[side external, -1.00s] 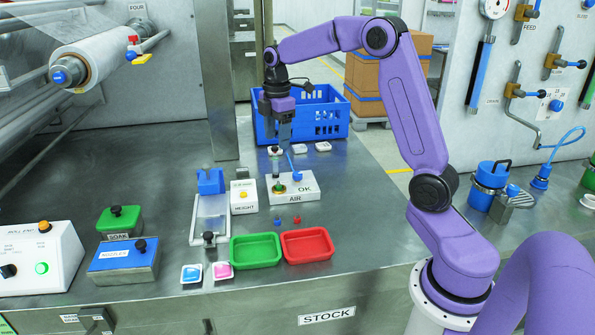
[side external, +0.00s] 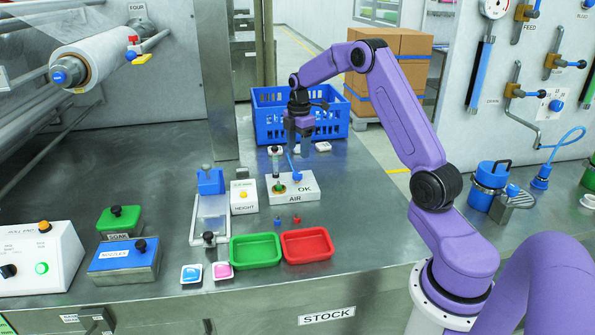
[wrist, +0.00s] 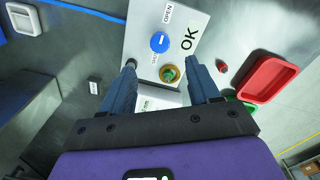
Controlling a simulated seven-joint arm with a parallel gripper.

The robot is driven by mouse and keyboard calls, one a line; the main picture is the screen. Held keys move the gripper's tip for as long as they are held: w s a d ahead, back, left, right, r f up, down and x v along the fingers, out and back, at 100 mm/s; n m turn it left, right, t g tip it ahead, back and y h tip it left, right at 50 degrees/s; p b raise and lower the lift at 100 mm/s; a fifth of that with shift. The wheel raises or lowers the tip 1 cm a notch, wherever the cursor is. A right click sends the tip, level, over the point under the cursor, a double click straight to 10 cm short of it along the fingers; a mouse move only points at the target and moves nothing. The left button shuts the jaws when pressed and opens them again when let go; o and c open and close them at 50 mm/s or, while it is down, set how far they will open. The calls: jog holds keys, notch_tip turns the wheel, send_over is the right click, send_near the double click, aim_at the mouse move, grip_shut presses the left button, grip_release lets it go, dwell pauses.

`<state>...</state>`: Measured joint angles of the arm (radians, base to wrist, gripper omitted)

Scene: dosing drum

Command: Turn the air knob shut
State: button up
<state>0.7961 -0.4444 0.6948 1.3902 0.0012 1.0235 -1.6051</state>
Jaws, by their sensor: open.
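The white AIR box (side external: 306,190) stands on the steel bench; it also shows in the wrist view (wrist: 143,28). In the wrist view, the round blue knob (wrist: 159,42) sits on its top with a white line across it. One OPEN label lies above the knob, and a second label beside it is too small and partly covered to read. A brass ring with a green centre (wrist: 169,74) is just below the knob; it shows at the foot of a clear upright tube in the side view (side external: 279,188). My gripper (wrist: 161,64) is open and empty above the box, touching nothing visible.
A blue crate (side external: 262,122) stands behind the box. A HEIGHT box (side external: 243,203) is to its left. Green (side external: 235,262) and red (side external: 287,258) trays lie in front, with two small pegs between them and the box. Bench right of the box is clear.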

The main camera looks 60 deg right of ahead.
aim_at(297, 173)
notch_tip(297, 173, down, 9)
jog(key=shift+w+f, duration=0.1)
jog(key=shift+w, duration=0.05)
dwell(0.4)
jog(key=c, duration=1)
